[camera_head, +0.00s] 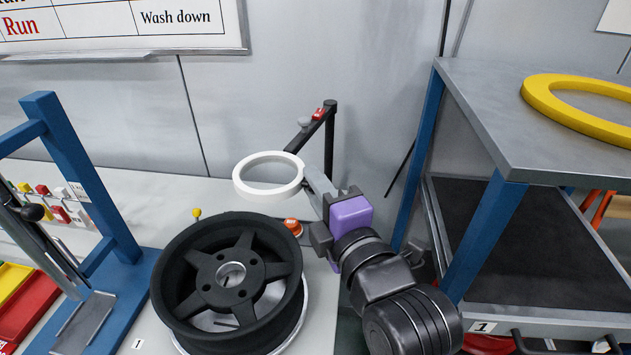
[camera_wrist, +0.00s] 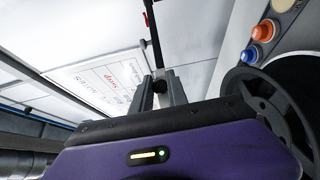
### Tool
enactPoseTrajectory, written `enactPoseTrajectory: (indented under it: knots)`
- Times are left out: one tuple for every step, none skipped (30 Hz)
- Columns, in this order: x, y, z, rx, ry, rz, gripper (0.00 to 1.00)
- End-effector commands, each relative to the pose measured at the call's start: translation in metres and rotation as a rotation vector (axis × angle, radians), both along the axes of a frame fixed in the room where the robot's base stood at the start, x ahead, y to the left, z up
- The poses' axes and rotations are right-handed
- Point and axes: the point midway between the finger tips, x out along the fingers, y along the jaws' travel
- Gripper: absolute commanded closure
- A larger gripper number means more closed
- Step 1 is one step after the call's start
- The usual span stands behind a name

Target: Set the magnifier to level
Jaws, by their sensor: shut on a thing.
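The magnifier (camera_head: 240,188) is a white ring hung on a dark jointed arm from a black post (camera_head: 330,140) behind the wheel. Its ring shows as a wide ellipse, lying close to flat; I cannot tell its exact tilt. My gripper (camera_head: 314,187) reaches in from the lower right to the ring's right edge. In the wrist view my gripper's two grey fingers (camera_wrist: 161,92) are shut on a small dark knob (camera_wrist: 158,86), which looks like the magnifier's handle. The fingers partly hide the handle in the head view.
A black wheel (camera_head: 185,265) stands below and left of the magnifier. An orange button (camera_head: 293,226) is close behind it. A blue frame (camera_head: 60,150) stands at left. A grey-topped bench (camera_head: 480,100) with a yellow ring (camera_head: 545,100) is close on the right.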

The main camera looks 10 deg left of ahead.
Motion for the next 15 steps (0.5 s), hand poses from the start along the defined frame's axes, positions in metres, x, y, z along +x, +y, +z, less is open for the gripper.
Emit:
enactPoseTrajectory:
  knots:
    - [0.0004, -0.0009, 0.0024, -0.001, -0.004, -0.002, 1.00]
    - [0.0004, -0.0008, 0.0023, -0.002, -0.005, -0.002, 1.00]
    - [0.0004, -0.0008, 0.0023, -0.002, -0.005, -0.002, 1.00]
    - [0.0004, -0.0009, 0.0022, -0.003, -0.005, -0.002, 1.00]
    - [0.0004, -0.0009, 0.0022, -0.002, -0.005, -0.002, 1.00]
    - [0.0005, -0.0008, 0.0023, -0.002, -0.005, -0.002, 1.00]
    - [0.0005, -0.0008, 0.0023, -0.003, -0.005, -0.002, 1.00]
    - [0.0005, -0.0009, 0.0024, -0.002, -0.005, -0.002, 1.00]
    - [0.0005, -0.0009, 0.0024, -0.002, -0.005, -0.002, 1.00]
    - [0.0005, -0.0009, 0.0025, -0.002, -0.005, -0.003, 1.00]
    - [0.0005, -0.0009, 0.0026, -0.002, -0.005, -0.003, 0.79]
    - [0.0006, -0.0010, 0.0025, -0.002, -0.005, -0.003, 0.71]
    - [0.0005, -0.0009, 0.0024, -0.002, -0.005, -0.003, 0.65]
    - [0.0005, -0.0009, 0.0022, -0.002, -0.005, -0.002, 0.60]
    - [0.0005, -0.0009, 0.0020, -0.002, -0.005, -0.002, 0.60]
